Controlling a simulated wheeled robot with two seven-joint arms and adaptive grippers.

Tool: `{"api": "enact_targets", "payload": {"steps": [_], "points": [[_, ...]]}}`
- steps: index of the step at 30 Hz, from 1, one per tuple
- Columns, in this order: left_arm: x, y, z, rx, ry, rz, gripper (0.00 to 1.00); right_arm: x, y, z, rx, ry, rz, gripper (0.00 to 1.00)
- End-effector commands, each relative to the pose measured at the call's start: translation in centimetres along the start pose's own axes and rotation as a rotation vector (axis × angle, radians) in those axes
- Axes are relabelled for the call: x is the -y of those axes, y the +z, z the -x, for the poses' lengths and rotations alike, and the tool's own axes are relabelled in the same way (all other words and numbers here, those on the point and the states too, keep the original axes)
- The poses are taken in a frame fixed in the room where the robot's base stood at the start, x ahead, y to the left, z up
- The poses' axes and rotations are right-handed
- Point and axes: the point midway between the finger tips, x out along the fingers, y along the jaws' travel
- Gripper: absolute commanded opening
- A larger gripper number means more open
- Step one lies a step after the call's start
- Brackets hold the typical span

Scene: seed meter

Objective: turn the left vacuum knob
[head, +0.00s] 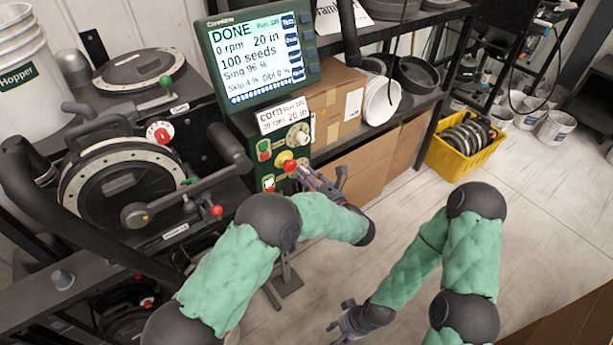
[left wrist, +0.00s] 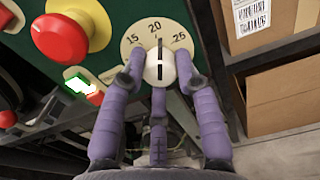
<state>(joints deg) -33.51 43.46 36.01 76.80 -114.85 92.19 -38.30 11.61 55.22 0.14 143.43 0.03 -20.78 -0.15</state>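The vacuum knob (left wrist: 160,68) is a pale round knob with a dark line, on a cream dial (left wrist: 134,56) marked 15, 20 and 25. Its line points up, close to the 20. My left gripper (head: 305,175) is at the green control panel (head: 247,172), its purple fingertips closed in on both sides of the knob, seemingly touching it. The third finger is below the knob. In the head view this gripper hides the knob. My right gripper (head: 339,316) hangs low over the floor, empty, with its fingers spread.
A red button on a yellow base (left wrist: 68,30) sits just left of the dial; a lit rocker switch (left wrist: 82,86) is below it. The display (head: 262,62) reads DONE. A yellow crate (head: 463,150) stands on open floor.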

Motion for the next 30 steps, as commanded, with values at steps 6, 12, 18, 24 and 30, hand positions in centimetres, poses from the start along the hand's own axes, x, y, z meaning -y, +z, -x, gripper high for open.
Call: {"api": "enact_targets", "payload": {"steps": [6,12,18,24,30], "points": [[0.02,-0.19,0.01,-0.003,-0.002,0.007,0.0,-0.03,0.0,-0.08,0.0,0.0,0.0,0.4],[0.02,-0.24,0.01,-0.005,-0.002,0.049,0.0,-0.09,-0.01,-0.27,0.0,0.0,0.0,0.4],[0.01,-0.3,0.03,-0.006,-0.002,0.047,0.49,-0.09,-0.01,-0.26,0.0,0.0,0.0,0.4],[0.02,-0.2,0.01,-0.004,-0.002,0.048,0.55,-0.09,-0.02,-0.25,0.0,0.0,0.0,0.4],[0.04,-0.14,0.25,-0.003,-0.002,0.049,0.55,-0.09,-0.03,-0.25,0.0,0.0,0.0,0.4]]}}
